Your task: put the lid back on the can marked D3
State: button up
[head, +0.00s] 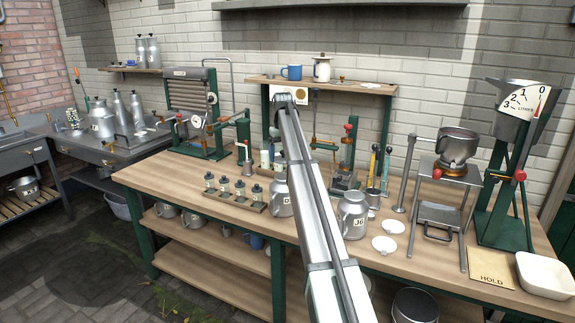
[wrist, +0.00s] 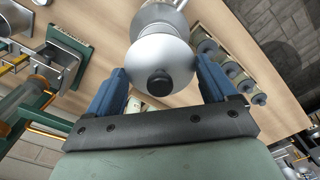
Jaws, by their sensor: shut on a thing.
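My gripper (wrist: 161,80) is shut on a round silver lid (wrist: 147,56) with a black knob, which sits between its two blue fingers in the wrist view. A metal can (wrist: 160,14) shows partly behind the lid; I cannot tell whether they touch. In the head view my arm hides the gripper and lid. A can whose label begins with D (head: 280,198) stands on the bench just left of my arm; the rest of its label is covered. A can marked J6 (head: 353,214) stands to the right of my arm.
A tray of small bottles (head: 235,200) lies left of the D can. White dishes (head: 384,245) lie right of the J6 can. A pot on a burner stand (head: 457,147) and a green dial scale (head: 505,190) stand farther right. The front left bench top is clear.

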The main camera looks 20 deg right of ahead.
jog(key=shift+w+d, duration=0.1)
jog(key=shift+w, duration=0.25)
jog(key=shift+s+f, duration=0.2)
jog(key=shift+f, duration=2.95)
jog(key=shift+f, duration=0.15)
jog(key=o, duration=0.8)
jog(key=shift+r, duration=3.5)
